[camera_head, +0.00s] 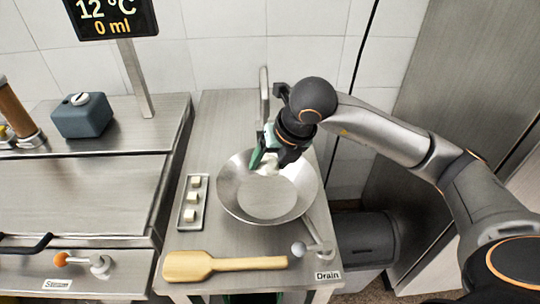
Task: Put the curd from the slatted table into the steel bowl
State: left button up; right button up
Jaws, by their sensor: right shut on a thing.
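The steel bowl (233,200) is wide and shallow and stands on the steel table in the middle of the head view. My right gripper (264,164) points down over the back part of the bowl. It is shut on a white piece of curd (271,168), partly hidden by the green fingers. I cannot tell whether this curd touches the bowl. My left gripper is not in view.
A wooden paddle (190,266) lies along the front of the steel table, near a drain handle (299,248). A tap (264,95) rises behind the bowl. A blue-grey box (82,116) and a display (112,17) are at left. The table's back left is clear.

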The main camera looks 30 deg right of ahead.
aim_at(270, 172)
notch_tip(270, 172, down, 4)
jog(key=shift+r+b, duration=0.2)
jog(key=shift+b, duration=0.7)
jog(key=shift+f+b, duration=0.35)
jog(key=shift+f, duration=0.5)
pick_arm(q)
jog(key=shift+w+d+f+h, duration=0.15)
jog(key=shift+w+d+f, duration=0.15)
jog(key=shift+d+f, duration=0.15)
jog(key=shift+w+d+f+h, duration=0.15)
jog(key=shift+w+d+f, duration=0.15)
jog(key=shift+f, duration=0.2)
pick_arm(e)
jog(key=o, duration=1.4)
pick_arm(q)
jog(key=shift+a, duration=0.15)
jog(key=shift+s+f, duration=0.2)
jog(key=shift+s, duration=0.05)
